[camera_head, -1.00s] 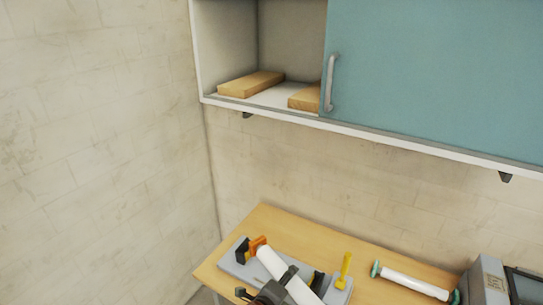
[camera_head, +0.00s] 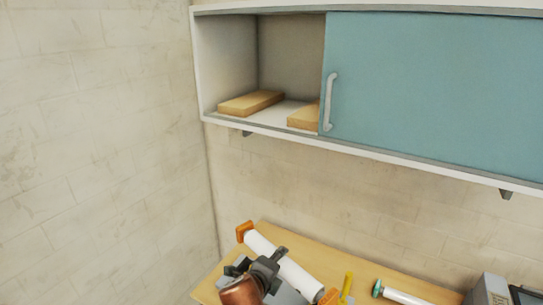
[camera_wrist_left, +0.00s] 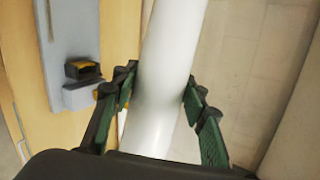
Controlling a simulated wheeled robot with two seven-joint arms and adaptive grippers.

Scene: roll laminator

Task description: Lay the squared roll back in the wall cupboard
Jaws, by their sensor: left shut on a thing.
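The roll is white with orange end caps (camera_head: 282,263). My left gripper (camera_head: 278,256) is shut around its middle and holds it tilted above the table, its far end up to the left. In the left wrist view the white roll (camera_wrist_left: 172,50) passes between the green-padded fingers (camera_wrist_left: 160,85). The wall cupboard (camera_head: 225,60) hangs above and behind, its left part open. Two wooden blocks (camera_head: 250,102) lie apart on its floor, the right one partly behind the teal sliding door (camera_head: 430,95). My right gripper is out of view.
The wooden table (camera_head: 345,260) runs along the wall below the cupboard. A grey stand lies under the held roll. A yellow piece (camera_head: 347,286), another white roll with teal ends (camera_head: 402,297) and a grey machine (camera_head: 489,289) stand to the right. Air below the cupboard is clear.

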